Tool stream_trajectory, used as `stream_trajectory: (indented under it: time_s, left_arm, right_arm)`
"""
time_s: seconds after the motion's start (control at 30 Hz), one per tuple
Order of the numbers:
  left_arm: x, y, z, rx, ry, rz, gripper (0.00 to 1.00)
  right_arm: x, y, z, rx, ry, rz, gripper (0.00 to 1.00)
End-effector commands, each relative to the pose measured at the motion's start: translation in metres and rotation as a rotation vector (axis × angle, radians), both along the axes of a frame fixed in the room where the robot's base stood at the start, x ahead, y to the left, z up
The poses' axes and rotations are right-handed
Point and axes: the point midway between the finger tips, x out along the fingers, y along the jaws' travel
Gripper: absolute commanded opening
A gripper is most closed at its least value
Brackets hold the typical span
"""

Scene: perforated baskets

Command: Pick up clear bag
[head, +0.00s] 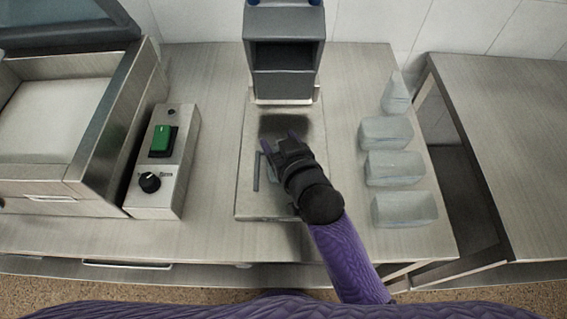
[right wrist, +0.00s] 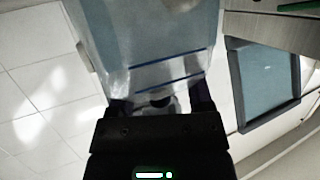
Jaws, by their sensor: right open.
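Clear bags lie along the right side of the metal counter: a far one (head: 385,133), a middle one (head: 394,167) and a near one (head: 404,208). They look pale and translucent. A pointed pale clear piece (head: 396,92) stands behind them. My right gripper (head: 279,142) is open over the plate in the middle, left of the bags and apart from them. In the right wrist view its fingers (right wrist: 160,102) stand apart before a pale blue-grey form with two blue lines; I cannot tell what that form is. My left gripper is not in view.
A dark grey upright device (head: 284,50) stands behind the metal plate (head: 250,203). A control box (head: 160,190) with a green switch and black knob sits left, beside a metal basin (head: 60,115). Another table (head: 510,120) is at right, across a gap.

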Motion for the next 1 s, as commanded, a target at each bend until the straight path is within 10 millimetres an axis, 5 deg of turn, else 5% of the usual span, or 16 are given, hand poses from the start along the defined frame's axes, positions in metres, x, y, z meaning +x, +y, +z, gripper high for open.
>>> stream_trajectory:
  time_s: [0.2,0.5,1.0]
  left_arm:
    - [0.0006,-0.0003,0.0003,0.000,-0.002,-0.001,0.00]
    - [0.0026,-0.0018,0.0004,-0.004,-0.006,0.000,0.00]
    - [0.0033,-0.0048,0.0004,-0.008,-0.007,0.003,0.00]
  right_arm:
    - [0.0010,0.0005,0.0001,0.000,0.001,0.000,0.63]
    - [0.0007,0.0003,0.0001,0.000,0.001,0.000,0.00]
    - [0.0006,0.0002,0.0000,0.000,0.001,0.000,0.00]
